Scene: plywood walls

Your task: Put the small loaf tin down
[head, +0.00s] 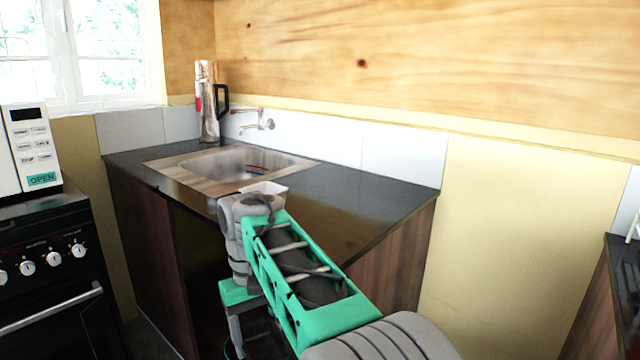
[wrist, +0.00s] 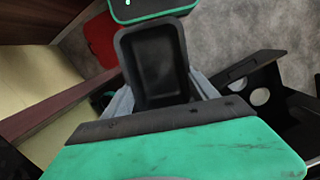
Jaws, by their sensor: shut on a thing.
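The small loaf tin (wrist: 153,62) is dark and rectangular, with a raised rim and its open inside facing the wrist camera. My gripper (wrist: 162,92) is shut on it, with grey fingers at either side of its near part. In the head view my gripper (head: 238,325) points downward in front of the counter, low in the picture. The tin cannot be made out clearly there, as my arm and the picture's bottom edge hide that area. In the wrist view, floor shows beyond the tin.
The dark counter (head: 365,195) holds a sink (head: 235,162) and a tall flask (head: 208,105); its right part is bare. A small pale container (head: 264,187) shows at its front edge, partly behind my arm. A stove (head: 50,270) with a microwave (head: 28,150) stands left.

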